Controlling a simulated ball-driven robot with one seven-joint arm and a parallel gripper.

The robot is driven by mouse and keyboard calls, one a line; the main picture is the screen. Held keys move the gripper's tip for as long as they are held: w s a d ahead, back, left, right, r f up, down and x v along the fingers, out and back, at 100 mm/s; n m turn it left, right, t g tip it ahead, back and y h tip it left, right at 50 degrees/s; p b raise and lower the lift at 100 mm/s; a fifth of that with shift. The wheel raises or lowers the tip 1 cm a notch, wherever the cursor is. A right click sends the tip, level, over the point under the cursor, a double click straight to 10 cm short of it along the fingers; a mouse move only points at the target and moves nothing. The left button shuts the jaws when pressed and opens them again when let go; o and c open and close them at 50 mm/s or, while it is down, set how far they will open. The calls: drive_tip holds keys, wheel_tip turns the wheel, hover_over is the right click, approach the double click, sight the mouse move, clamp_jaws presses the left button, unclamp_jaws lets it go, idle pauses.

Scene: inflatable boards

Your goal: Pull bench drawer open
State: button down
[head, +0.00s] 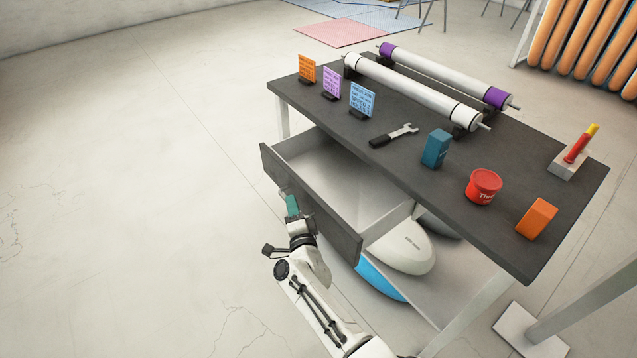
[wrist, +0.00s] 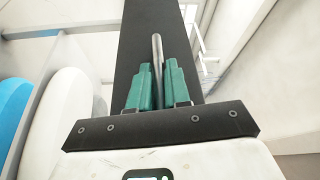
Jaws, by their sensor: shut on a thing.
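The bench drawer (head: 335,188) stands out from under the dark bench top (head: 440,170), showing a pale, empty inside. Its dark front panel (head: 345,231) faces my arm, and the panel also fills the middle of the wrist view (wrist: 132,50). My gripper (head: 292,205) is at the outer face of the drawer front. In the wrist view its green fingers (wrist: 157,88) are shut on a grey bar handle (wrist: 157,52) between them. The handle is mostly hidden by the gripper in the head view.
White and blue boards (head: 405,250) lie on the shelf below. The floor (head: 130,200) left of the drawer is clear.

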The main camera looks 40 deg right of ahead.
drive_tip(key=a, duration=0.8)
drive_tip(key=shift+s+a+p, duration=0.2)
drive_tip(key=shift+a+p, duration=0.15)
drive_tip(key=shift+p, duration=0.05)
drive_tip(key=shift+f, duration=0.1)
drive_tip(key=c, duration=1.2)
unclamp_jaws()
drive_tip(key=shift+o, duration=0.2)
drive_tip(key=p+v, duration=0.3)
drive_tip(key=v, duration=0.7)
drive_tip(key=shift+s, duration=0.3)
drive_tip(key=shift+a, duration=0.15)
